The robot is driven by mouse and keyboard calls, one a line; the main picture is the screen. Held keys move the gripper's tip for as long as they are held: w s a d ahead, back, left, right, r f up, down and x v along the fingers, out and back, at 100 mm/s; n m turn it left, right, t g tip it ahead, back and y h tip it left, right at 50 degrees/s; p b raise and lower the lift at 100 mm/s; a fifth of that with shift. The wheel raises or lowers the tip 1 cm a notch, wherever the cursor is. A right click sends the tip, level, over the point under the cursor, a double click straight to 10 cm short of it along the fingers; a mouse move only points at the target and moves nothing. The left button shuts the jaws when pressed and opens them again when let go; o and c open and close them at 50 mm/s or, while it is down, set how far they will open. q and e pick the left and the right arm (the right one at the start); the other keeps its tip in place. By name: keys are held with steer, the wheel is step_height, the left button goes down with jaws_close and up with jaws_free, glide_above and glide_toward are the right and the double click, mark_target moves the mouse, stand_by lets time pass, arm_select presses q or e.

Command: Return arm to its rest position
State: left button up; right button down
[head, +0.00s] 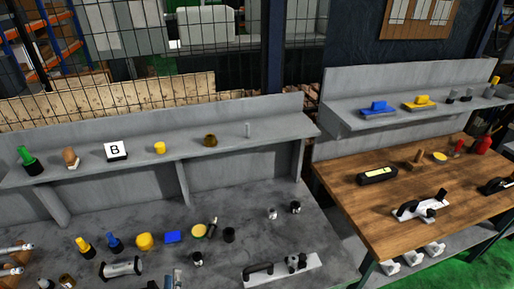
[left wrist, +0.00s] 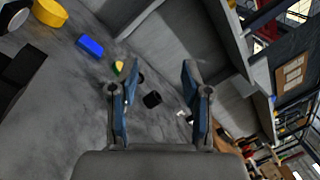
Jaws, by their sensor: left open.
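My left gripper (head: 172,279) shows only as a small part at the bottom edge of the head view, above the grey workbench (head: 330,240). In the left wrist view its two blue-grey fingers (left wrist: 158,78) stand apart with nothing between them. Beyond them lie a blue block (left wrist: 90,45), a small yellow and green item (left wrist: 118,67) and a black cylinder (left wrist: 152,99), all clear of the fingers. Most of the left arm is out of the head view. My right gripper shows in neither view.
The bench also carries a yellow lump (head: 144,241), a metal cylinder (head: 120,268) and a plate with a black handle (head: 282,268). A raised shelf (head: 230,154) with several small items runs behind. A wooden table (head: 350,199) stands at right. The bench's right part is fairly clear.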

arm_select(q)
steer(key=s+a+f+n+g+y, duration=0.1)
steer(key=s+f+n+g, duration=0.1)
steer(key=n, duration=0.3)
steer(key=s+a+f+n+g+y, duration=0.1)
steer(key=s+a+f+n+g, duration=0.1)
steer(key=n, duration=0.3)
steer(key=s+a+f+n+g, duration=0.2)
steer(key=s+f+n+g, duration=0.1)
steer(key=f+n+g, duration=0.1)
steer(key=shift+s+f+n+y, duration=0.1)
steer(key=shift+f+n+y, duration=0.1)
steer(key=shift+n+y, duration=0.35)
steer(key=s+d+f+n+g+h, duration=0.75)
steer(key=s+d, duration=0.35)
steer(key=s, duration=0.2)
step_height(320, 180, down, 25)
steer(key=s+g, duration=0.2)
steer(key=s+a+f, duration=0.2)
steer(key=s+f, duration=0.6)
steer(key=s, duration=0.1)
steer(key=s+a+f+y, duration=0.1)
steer(key=s+f, duration=0.7)
steer(key=shift+s+a+f+m+g, duration=0.35)
steer(key=shift+a+m, duration=0.05)
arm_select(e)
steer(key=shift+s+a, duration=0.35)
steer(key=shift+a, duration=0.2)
